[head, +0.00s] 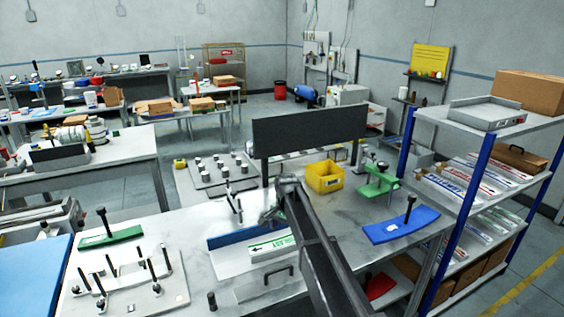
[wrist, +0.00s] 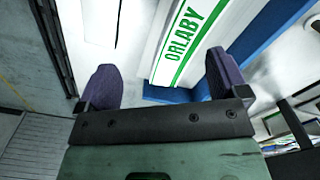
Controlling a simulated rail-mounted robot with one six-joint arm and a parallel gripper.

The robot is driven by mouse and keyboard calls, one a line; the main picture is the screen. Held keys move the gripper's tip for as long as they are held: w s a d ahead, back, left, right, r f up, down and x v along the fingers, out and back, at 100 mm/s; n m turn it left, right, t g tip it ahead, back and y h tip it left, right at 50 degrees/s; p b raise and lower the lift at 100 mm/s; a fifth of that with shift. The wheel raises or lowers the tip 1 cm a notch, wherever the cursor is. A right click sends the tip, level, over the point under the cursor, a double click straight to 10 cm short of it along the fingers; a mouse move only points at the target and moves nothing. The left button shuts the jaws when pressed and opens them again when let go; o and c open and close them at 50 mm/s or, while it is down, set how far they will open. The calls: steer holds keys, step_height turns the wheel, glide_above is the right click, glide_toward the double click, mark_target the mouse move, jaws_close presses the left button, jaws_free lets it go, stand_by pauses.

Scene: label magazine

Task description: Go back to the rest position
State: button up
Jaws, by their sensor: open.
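My gripper (head: 268,214) is over the middle of the near workbench in the head view, partly hidden by my own arm. In the wrist view my gripper (wrist: 162,78) has its two purple fingers wide apart with nothing held between them. Beyond the fingers lies a white label strip (wrist: 183,45) with green lines and the word ORLABY. The strip rests in a blue-and-white holder (wrist: 262,38), which in the head view (head: 228,262) stands just below my gripper. A label strip with green marks (head: 272,246) shows there too.
A dark upright panel (head: 310,130) stands behind my gripper. A yellow bin (head: 325,177), a green clamp fixture (head: 377,182) and a blue curved piece (head: 400,225) are to the right. A pegged plate (head: 128,284) is at left. A blue-post shelf (head: 474,170) borders the right side.

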steer(key=s+d+n, duration=0.2)
steer(key=s+d, duration=0.3)
steer(key=s, duration=0.5)
steer(key=s+d+n, duration=0.2)
steer(key=s+d, duration=0.3)
steer(key=s, duration=0.6)
steer(key=s+d+n, duration=0.3)
steer(key=s+d, duration=0.2)
steer(key=s, duration=0.6)
steer(key=shift+s+d+r, duration=0.15)
steer(key=shift+d, duration=0.15)
